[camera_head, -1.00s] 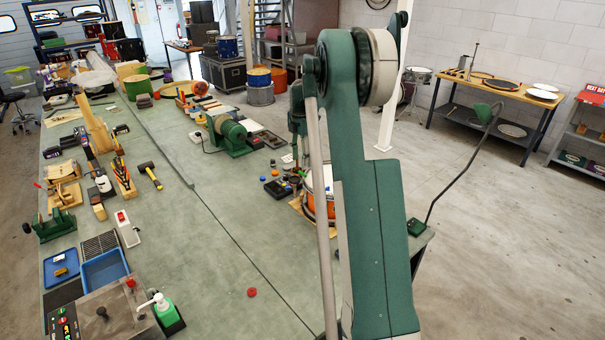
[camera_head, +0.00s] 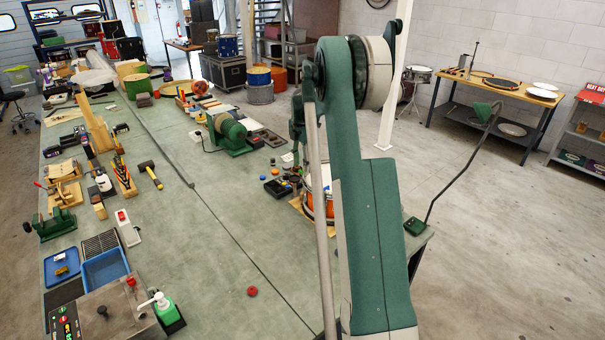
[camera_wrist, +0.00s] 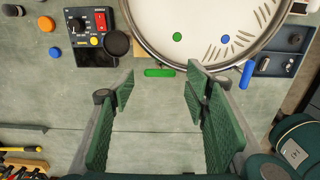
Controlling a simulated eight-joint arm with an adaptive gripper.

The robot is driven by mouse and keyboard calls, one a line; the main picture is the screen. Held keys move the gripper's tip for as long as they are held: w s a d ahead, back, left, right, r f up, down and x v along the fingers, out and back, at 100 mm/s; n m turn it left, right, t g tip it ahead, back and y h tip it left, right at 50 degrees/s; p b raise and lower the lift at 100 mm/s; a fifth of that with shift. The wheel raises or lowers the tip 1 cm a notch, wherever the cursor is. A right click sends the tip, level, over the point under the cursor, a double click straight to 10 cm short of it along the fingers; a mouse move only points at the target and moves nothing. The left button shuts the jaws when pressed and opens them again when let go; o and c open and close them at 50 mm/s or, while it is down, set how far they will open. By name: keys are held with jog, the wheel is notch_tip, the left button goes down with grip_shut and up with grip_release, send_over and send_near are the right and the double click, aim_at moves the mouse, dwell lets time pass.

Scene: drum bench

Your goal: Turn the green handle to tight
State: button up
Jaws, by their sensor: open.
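The green handle (camera_wrist: 160,72) is a short bar at the near rim of the drum in the wrist view. My gripper (camera_wrist: 162,86) is open, its green padded fingers apart. In that view the handle shows in the gap just beyond the fingertips, with nothing between them. The drum's cream head (camera_wrist: 195,22) carries a green dot (camera_wrist: 177,37), a blue dot (camera_wrist: 225,39) and dark tick marks. A blue handle (camera_wrist: 247,74) sits at the rim further right. In the head view the orange drum (camera_head: 328,207) is partly hidden behind my arm, and my gripper is hidden.
A grey tray (camera_wrist: 278,62) lies to the right. Loose coloured caps, such as an orange one (camera_wrist: 46,23), lie at left. A red cap (camera_head: 252,291) lies on the open bench.

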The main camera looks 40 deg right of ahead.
jog(key=shift+f, duration=2.2)
jog(key=c, duration=0.9)
